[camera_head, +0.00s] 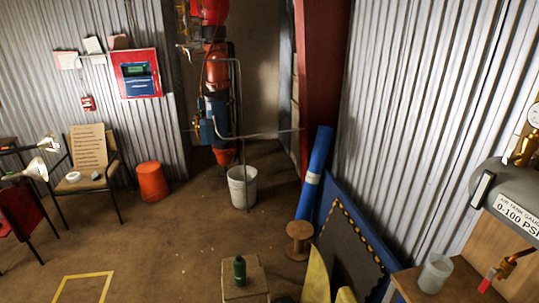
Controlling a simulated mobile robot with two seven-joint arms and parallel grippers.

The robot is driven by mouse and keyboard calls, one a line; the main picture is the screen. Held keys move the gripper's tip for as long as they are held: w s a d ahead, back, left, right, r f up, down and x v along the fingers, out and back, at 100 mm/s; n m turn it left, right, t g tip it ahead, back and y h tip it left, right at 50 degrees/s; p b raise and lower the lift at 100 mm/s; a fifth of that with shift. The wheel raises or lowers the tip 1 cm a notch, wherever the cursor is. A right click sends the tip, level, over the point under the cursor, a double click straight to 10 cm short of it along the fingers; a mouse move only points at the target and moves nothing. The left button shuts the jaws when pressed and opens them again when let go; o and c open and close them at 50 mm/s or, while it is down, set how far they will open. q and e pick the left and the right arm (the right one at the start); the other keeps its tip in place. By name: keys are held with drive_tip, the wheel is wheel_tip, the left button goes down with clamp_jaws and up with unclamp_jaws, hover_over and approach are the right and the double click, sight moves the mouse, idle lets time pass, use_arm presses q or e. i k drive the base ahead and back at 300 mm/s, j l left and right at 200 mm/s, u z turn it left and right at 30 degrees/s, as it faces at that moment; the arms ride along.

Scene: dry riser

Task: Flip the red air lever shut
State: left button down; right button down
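A small red lever (488,280) shows at the lower right, joined to a brass valve fitting (512,261). It slants down and to the left from the fitting. The grey air tank (491,189) is above it, with a label reading "AIR TANK GAUGE 0-100 PSI" (518,217). A gauge (534,115) on brass fittings is partly cut off by the right edge. Neither of my grippers can be made out in this view.
A translucent cup (435,273) stands on a wooden surface (406,284) left of the lever. A dark board with a striped edge (345,250) and a blue roll (315,175) lean by the corrugated wall. Open floor (160,235) lies left.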

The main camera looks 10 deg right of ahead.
sight(485, 284)
drive_tip(key=z, duration=2.15)
